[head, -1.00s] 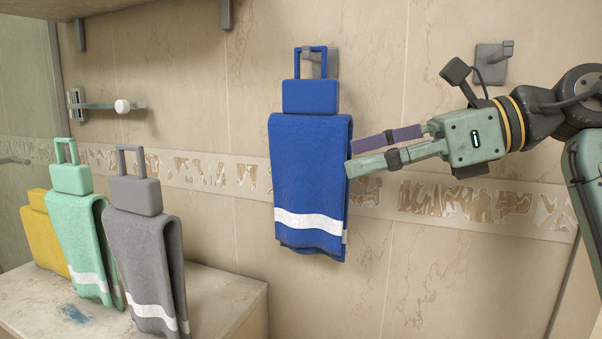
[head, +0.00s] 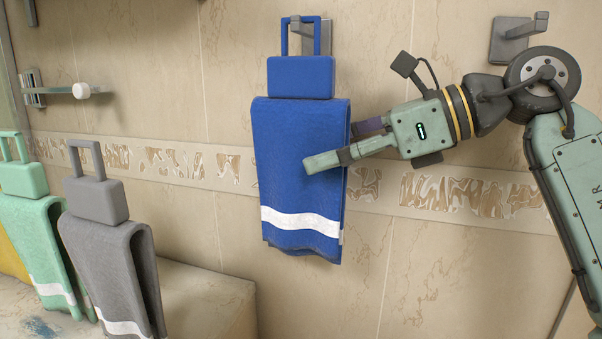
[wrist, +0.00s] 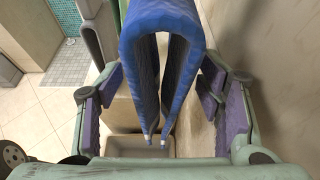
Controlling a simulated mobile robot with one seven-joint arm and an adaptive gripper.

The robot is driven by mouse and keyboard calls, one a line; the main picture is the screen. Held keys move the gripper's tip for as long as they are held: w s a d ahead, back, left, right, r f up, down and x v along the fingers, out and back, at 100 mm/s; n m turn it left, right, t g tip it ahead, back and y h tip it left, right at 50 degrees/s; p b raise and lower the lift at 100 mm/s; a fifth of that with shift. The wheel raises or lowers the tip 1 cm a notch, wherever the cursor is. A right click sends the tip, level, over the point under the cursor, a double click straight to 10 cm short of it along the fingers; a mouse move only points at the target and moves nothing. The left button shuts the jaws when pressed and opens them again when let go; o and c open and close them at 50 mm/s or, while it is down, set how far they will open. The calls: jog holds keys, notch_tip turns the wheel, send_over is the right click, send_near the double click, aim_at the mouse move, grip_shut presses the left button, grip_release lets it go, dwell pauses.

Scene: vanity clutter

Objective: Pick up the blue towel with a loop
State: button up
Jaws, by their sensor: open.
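The blue towel (head: 297,190) hangs folded, with a white stripe near its lower edge, under a blue block with a square loop (head: 301,65). The loop hangs on a grey wall hook (head: 324,36). My gripper (head: 335,145) reaches in from the right, with one finger in front of the towel and the other partly hidden behind it. In the wrist view the towel's folded top (wrist: 160,25) stands between the two open purple-padded fingers, with a gap visible on each side. The gripper is open and holds nothing.
An empty wall hook (head: 515,40) is at the upper right. A wall-mounted bar with a white knob (head: 82,91) is at the left.

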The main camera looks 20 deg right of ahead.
aim_at(303, 158)
jog(key=x, duration=0.4)
jog(key=shift+w+r+p, duration=0.1)
jog(key=shift+p, duration=0.3)
jog(key=shift+c, duration=0.3)
jog(key=c, duration=1.3)
jog(key=shift+o, duration=0.2)
jog(key=shift+a, duration=0.1)
